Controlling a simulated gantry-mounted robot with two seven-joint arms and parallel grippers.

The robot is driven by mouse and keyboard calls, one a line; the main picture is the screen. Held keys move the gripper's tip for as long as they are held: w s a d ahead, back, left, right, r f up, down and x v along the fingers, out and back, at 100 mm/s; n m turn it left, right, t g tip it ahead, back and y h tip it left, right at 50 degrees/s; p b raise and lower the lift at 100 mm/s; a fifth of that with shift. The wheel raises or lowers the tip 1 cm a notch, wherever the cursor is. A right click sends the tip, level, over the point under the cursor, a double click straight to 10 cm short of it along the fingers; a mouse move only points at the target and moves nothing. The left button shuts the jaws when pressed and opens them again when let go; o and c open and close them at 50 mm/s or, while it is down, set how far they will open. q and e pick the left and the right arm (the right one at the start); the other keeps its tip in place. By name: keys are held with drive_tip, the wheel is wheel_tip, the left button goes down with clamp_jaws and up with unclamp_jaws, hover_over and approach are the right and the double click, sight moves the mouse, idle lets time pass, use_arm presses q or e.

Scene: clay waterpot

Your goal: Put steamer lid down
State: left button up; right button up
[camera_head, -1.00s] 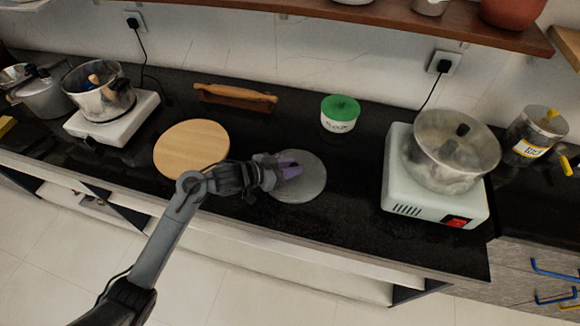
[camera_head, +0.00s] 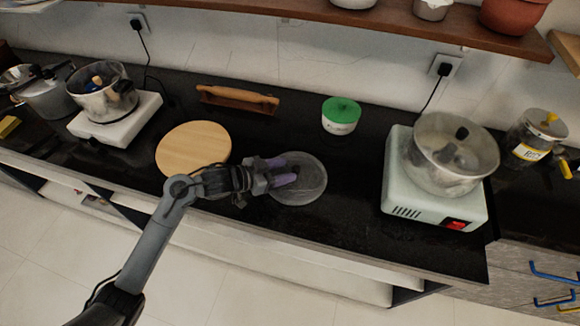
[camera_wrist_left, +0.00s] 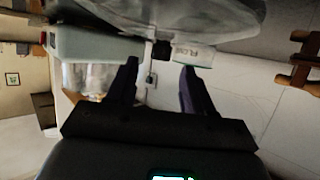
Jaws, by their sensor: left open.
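The steamer lid (camera_head: 307,190) is a round, grey, see-through disc on the dark counter in the middle of the head view. Its rim and clear surface also fill the top of the left wrist view (camera_wrist_left: 215,16). My left gripper (camera_head: 288,171) is over the lid's upper left part, with its purple fingers pointing right. In the left wrist view the fingers (camera_wrist_left: 159,75) are spread, with a small dark knob-like piece (camera_wrist_left: 162,50) beyond the gap between them. I see nothing clamped between them. My right gripper is not in view.
A round wooden board (camera_head: 192,150) lies left of the lid. A green-lidded white jar (camera_head: 341,121) stands behind it. A pale cooker (camera_head: 405,180) with a steel pot (camera_head: 458,165) stands to the right. The counter's front edge is close to the lid.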

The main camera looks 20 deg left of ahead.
use_arm(q)
drive_tip(key=p+v, duration=0.1)
drive_tip(key=v, duration=0.7)
drive_tip(key=shift+s+a+r+p, duration=0.15)
drive_tip(key=shift+s+r+p, duration=0.1)
drive_tip(key=shift+p, duration=0.15)
